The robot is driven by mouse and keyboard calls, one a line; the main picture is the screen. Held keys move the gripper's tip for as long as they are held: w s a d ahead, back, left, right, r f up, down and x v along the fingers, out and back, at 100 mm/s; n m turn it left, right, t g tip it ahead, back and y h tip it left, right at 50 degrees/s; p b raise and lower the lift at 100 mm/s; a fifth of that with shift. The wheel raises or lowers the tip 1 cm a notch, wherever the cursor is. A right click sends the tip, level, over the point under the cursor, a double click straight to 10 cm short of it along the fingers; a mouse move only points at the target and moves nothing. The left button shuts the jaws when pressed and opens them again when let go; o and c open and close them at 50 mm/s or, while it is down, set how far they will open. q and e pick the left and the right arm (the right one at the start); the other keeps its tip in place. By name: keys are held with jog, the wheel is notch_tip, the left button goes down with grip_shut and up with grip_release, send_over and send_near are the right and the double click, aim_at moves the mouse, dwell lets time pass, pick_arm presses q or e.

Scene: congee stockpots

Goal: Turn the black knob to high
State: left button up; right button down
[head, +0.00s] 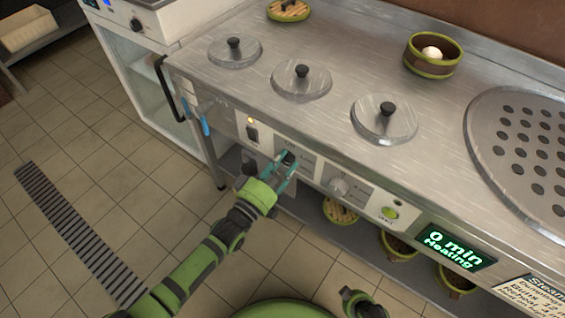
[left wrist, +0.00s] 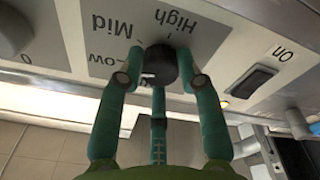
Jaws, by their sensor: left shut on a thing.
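The black knob (head: 288,157) is on the stove's front panel. It also shows in the left wrist view (left wrist: 161,63), with the printed labels Low, Mid and High around it. My left gripper (head: 286,166) is shut on the knob, with a teal finger on each side of it. A small pale mark shows near the knob's lower left edge in the left wrist view, but I cannot tell which setting the knob points to. My right gripper is not clearly in view.
A grey knob (head: 339,187) and a lit green button (head: 389,213) are to the right on the panel. A black switch (head: 252,134) is to the left. Lidded pots (head: 386,121) are set in the top.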

pick_arm(q)
jog(key=shift+w+a+r+m, duration=0.1)
jog(key=shift+w+a+m, duration=0.05)
jog(key=shift+m, duration=0.85)
jog(key=m, duration=0.4)
jog(key=shift+r+g+h, duration=0.1)
jog(key=shift+g+h, duration=0.2)
jog(key=shift+h, duration=0.1)
jog(key=m+p, duration=0.1)
jog(key=m, duration=0.4)
jog(key=shift+w+r, duration=0.1)
jog(key=m+g, duration=0.1)
jog(key=m, duration=0.2)
jog(key=shift+h, duration=0.3)
jog(key=m+p, duration=0.1)
jog(key=m, duration=0.1)
jog(key=shift+r+m, duration=0.1)
jog(key=shift+m, duration=0.3)
jog(key=shift+m+g, duration=0.3)
jog(key=shift+m, duration=2.1)
pick_arm(e)
jog(key=shift+s+d+r+t, duration=0.15)
jog(key=shift+s+d+t, duration=0.2)
jog(key=shift+s, duration=0.15)
